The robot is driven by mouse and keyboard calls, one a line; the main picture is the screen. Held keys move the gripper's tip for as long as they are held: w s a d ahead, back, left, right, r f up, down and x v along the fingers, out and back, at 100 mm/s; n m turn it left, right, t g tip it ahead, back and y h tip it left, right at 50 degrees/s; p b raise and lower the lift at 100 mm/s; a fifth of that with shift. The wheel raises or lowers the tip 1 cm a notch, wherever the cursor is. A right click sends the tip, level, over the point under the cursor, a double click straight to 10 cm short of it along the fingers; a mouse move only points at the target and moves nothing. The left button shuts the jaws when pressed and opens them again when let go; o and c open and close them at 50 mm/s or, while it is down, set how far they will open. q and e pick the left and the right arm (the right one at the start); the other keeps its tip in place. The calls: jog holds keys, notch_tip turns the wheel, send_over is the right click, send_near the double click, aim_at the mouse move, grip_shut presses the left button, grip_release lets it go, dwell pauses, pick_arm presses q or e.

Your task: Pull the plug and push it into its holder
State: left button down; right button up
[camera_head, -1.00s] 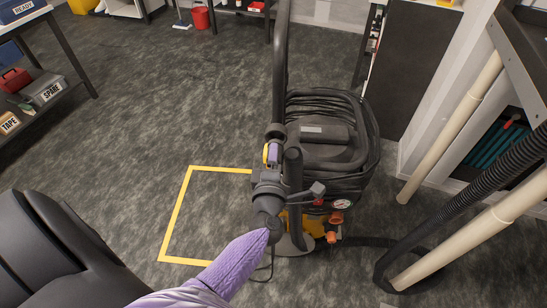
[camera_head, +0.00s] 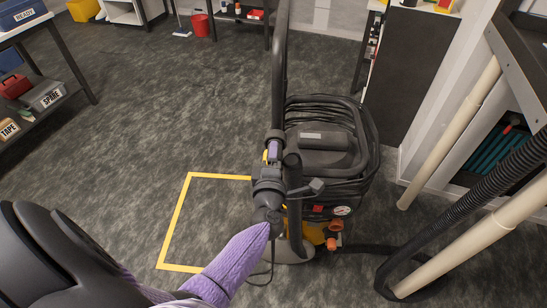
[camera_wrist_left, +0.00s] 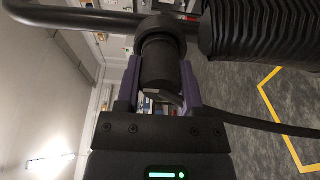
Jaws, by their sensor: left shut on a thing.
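My left gripper (camera_head: 273,152) has come in from the lower left and is at the upright black handle of the pressure-washer-like machine (camera_head: 325,158). In the left wrist view the two purple fingers (camera_wrist_left: 160,85) are shut on a dark cylindrical body, which looks like the plug (camera_wrist_left: 160,65). A dark ring (camera_wrist_left: 160,28) sits right at its far end, by the black tube. I cannot tell whether the plug is seated in that ring. A black cable (camera_wrist_left: 260,124) runs off to the right below the fingers. I cannot make out the holder clearly. My right gripper is not in view.
A black cable coil (camera_head: 370,150) wraps the machine's top. A yellow floor outline (camera_head: 177,215) lies left of it, with open grey floor beyond. A ribbed black hose (camera_head: 450,205) and pale pipes (camera_head: 450,135) stand at the right. A shelf with boxes (camera_head: 45,97) is at the left.

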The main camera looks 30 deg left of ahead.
pick_arm(q)
jog(key=shift+c, duration=0.7)
grip_release()
jog(key=shift+s, duration=0.1)
jog(key=p+v, duration=0.2)
jog(key=v, duration=0.7)
jog(key=shift+s+d, duration=0.2)
jog(key=shift+s, duration=0.1)
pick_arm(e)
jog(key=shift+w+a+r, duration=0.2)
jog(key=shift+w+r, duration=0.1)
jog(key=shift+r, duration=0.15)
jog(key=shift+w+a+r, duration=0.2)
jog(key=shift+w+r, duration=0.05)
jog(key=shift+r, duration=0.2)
